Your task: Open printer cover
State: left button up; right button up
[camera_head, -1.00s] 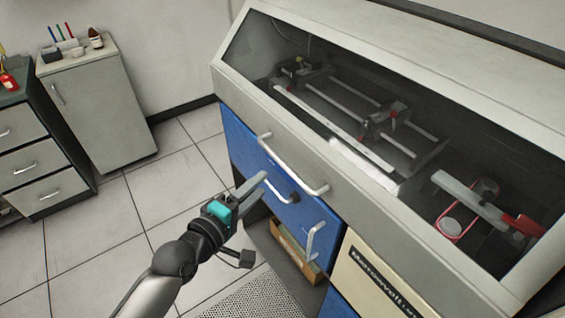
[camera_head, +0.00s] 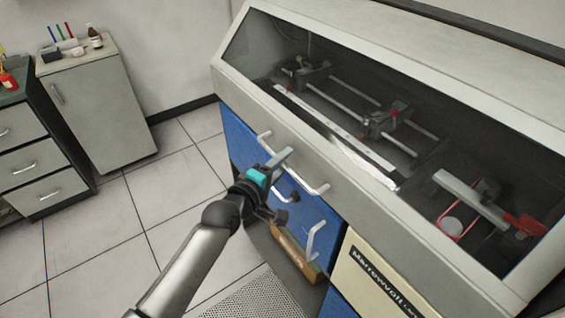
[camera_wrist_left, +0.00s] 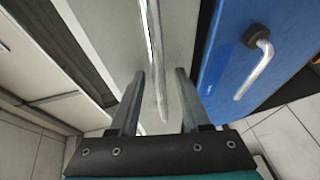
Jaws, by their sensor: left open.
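The printer's grey cover (camera_head: 390,65) has a slanted see-through window and is closed. A long silver handle (camera_head: 310,187) runs along the grey front below the window. My left gripper (camera_head: 283,160) is at this handle, in front of the machine. In the left wrist view the open fingers (camera_wrist_left: 160,75) stand on either side of the handle bar (camera_wrist_left: 154,50), with gaps visible beside it. Part of the handle is hidden behind the gripper in the head view. My right gripper is not in view.
Below the handle are blue panels (camera_head: 237,140) with smaller silver handles (camera_head: 316,241) and a black knob. An open shelf holds a cardboard box (camera_head: 292,250). Grey cabinets (camera_head: 95,115) stand at the left. The tiled floor (camera_head: 100,240) between is clear.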

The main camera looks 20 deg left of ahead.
pick_arm(q)
jog(key=shift+c, duration=0.2)
grip_shut()
dwell(1.1)
